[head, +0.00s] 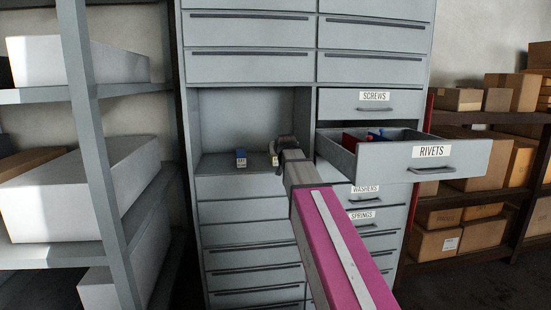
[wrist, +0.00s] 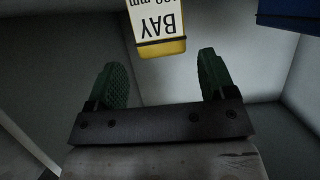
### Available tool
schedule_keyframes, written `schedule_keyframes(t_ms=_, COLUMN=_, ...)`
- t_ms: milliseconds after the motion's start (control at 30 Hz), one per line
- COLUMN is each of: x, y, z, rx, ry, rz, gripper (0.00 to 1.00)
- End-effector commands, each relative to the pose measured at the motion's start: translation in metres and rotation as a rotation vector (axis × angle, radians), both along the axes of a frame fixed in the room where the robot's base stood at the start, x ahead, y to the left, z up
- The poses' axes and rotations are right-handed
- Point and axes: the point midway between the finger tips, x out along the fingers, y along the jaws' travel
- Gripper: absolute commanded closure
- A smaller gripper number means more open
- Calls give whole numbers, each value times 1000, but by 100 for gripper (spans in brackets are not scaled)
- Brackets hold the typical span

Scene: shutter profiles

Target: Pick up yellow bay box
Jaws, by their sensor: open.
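The yellow bay box (wrist: 160,47) shows in the wrist view at the top centre, with a white label reading BAY upside down. My gripper (wrist: 164,78) is open, its two green pads apart, and the box lies beyond the gap between them, not held. In the head view my gripper (head: 284,142) is inside the open bay of the grey cabinet. A small yellow edge of the box (head: 275,161) shows just below it; the rest is hidden by my arm.
A blue box (head: 240,158) stands left of the yellow one on the bay floor; it also shows in the wrist view (wrist: 290,13). The open RIVETS drawer (head: 460,160) juts out to the right of my arm, with red and blue items inside. Shelves with boxes stand on both sides.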

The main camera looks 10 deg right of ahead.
Motion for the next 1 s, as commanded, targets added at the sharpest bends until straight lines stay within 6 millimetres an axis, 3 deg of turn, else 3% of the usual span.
schedule_keyframes(t_ms=167, x=11, y=1, z=-3, rx=0, ry=1, rz=0, gripper=23)
schedule_keyframes(t_ms=500, x=52, y=4, z=-16, rx=0, ry=1, rz=0, gripper=23)
schedule_keyframes(t_ms=733, x=52, y=4, z=-18, rx=0, ry=0, rz=0, gripper=23)
schedule_keyframes(t_ms=767, x=52, y=4, z=-18, rx=0, ry=1, rz=0, gripper=27)
schedule_keyframes(t_ms=933, x=52, y=4, z=-18, rx=0, ry=0, rz=0, gripper=82)
schedule_keyframes(t_ms=1000, x=52, y=4, z=-17, rx=0, ry=-1, rz=0, gripper=86)
